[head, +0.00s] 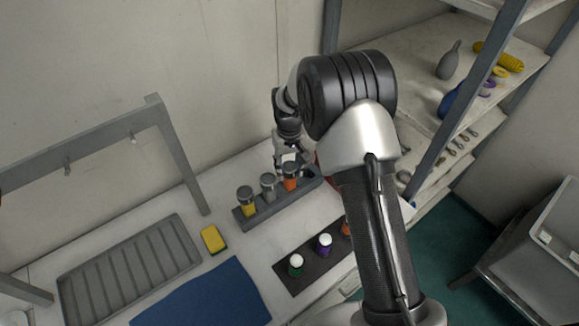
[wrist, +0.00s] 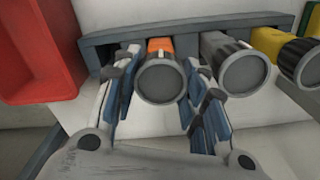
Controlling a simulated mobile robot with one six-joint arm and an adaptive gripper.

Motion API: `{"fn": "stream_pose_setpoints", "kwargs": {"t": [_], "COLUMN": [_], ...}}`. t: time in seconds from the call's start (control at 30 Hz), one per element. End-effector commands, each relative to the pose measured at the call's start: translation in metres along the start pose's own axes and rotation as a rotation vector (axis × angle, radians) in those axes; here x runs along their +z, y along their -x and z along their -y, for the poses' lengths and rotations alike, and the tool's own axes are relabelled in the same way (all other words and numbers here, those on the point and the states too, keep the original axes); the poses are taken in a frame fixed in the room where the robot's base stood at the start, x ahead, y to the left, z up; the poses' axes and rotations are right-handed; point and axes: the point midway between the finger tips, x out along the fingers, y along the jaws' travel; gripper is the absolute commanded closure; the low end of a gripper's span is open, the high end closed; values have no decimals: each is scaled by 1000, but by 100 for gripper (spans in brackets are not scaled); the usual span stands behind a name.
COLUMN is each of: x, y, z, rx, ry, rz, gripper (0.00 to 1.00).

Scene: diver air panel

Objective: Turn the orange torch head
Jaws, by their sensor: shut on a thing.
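The orange torch (head: 290,183) stands in a grey rack (head: 245,223) at the back of the bench, at the right end of a row with a grey torch (head: 268,190) and a yellow torch (head: 248,208). In the wrist view the orange torch's round grey head (wrist: 161,81) faces me, with its orange collar (wrist: 160,46) behind. My gripper (wrist: 155,92) is shut on this head, with blue-padded fingers on both sides. In the head view my gripper (head: 288,161) is at the orange torch, partly hidden by my arm.
The grey torch's head (wrist: 244,72) is close beside my right finger. A red bin (wrist: 38,50) is at the left in the wrist view. A yellow sponge (head: 213,239), ribbed tray (head: 130,270), blue mat (head: 205,295) and dark strip with capped bottles (head: 308,265) lie in front. Shelves stand right.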

Motion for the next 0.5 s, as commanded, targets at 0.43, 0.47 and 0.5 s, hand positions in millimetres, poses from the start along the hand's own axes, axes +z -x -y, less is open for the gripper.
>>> {"fn": "stream_pose_setpoints", "kwargs": {"t": [0.43,0.47,0.5], "x": [0,0,0], "y": [0,0,0], "z": [0,0,0], "rx": [0,0,0], "ry": [75,75,75], "rz": [1,1,1], "gripper": [85,85,85]}}
